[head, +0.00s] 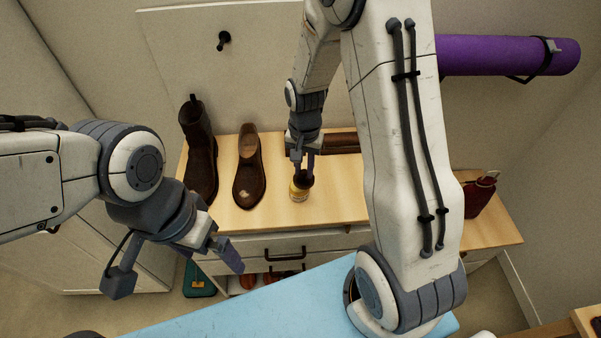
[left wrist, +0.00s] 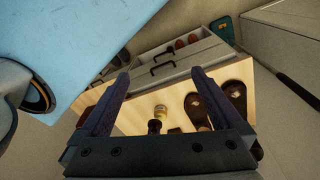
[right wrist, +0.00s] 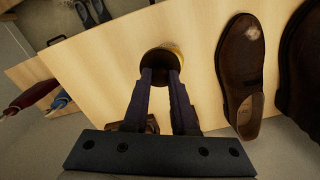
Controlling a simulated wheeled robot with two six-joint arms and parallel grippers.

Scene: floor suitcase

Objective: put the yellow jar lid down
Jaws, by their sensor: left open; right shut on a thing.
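The jar also shows in the left wrist view (left wrist: 160,111). My left gripper (head: 178,275) is open and empty, in front of the bench.
A brown boot (head: 199,155) and a brown shoe (head: 249,175) stand left of the jar. A dark red object (head: 480,195) is at the bench's right end. A light blue surface (head: 250,310) lies in front. Bare wood (head: 345,200) shows right of the jar.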

